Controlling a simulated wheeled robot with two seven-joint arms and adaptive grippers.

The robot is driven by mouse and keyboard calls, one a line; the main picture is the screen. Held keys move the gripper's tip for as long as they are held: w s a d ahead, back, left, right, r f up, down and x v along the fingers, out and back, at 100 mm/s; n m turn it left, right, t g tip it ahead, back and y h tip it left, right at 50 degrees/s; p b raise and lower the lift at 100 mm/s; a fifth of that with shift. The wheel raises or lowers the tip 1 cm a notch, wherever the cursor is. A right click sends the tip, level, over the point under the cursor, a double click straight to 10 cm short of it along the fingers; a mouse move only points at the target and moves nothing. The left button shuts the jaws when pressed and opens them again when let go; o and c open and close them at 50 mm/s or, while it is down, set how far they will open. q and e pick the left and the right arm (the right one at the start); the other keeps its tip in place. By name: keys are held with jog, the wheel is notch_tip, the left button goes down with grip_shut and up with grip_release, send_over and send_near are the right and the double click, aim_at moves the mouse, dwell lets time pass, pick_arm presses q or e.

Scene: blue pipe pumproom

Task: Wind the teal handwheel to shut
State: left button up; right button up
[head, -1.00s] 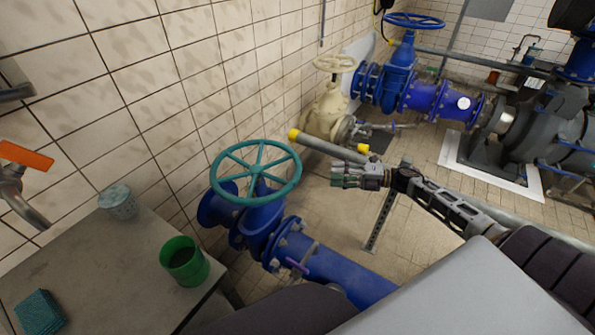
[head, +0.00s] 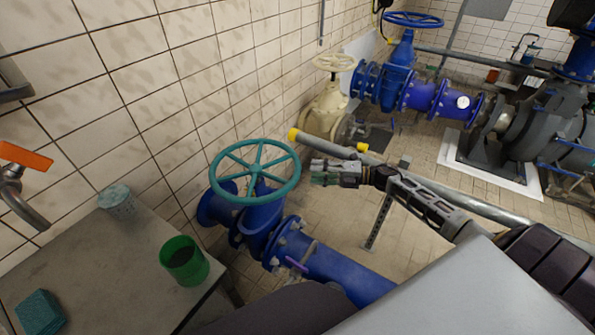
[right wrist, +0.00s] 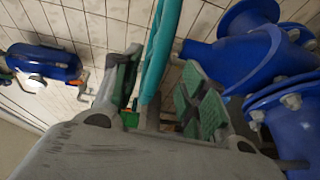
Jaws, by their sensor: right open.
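The teal handwheel (head: 213,178) sits on top of the blue gate valve (head: 262,217), its rim and spokes in plain view. My right gripper (head: 318,171) comes in from the right, its tips close to the right side of the rim. In the right wrist view my right gripper (right wrist: 160,95) is open, with green-padded fingers apart. The teal handwheel rim (right wrist: 162,45) runs up the picture between the two fingers. From these views I cannot tell whether it lies inside the jaws or just beyond them. My left gripper is not in view.
A yellow-ended grey pipe (head: 325,146) lies behind my right gripper. A cream valve (head: 326,108) stands by the wall.

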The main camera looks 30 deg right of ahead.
aim_at(297, 170)
jog(key=shift+x, duration=3.65)
grip_shut()
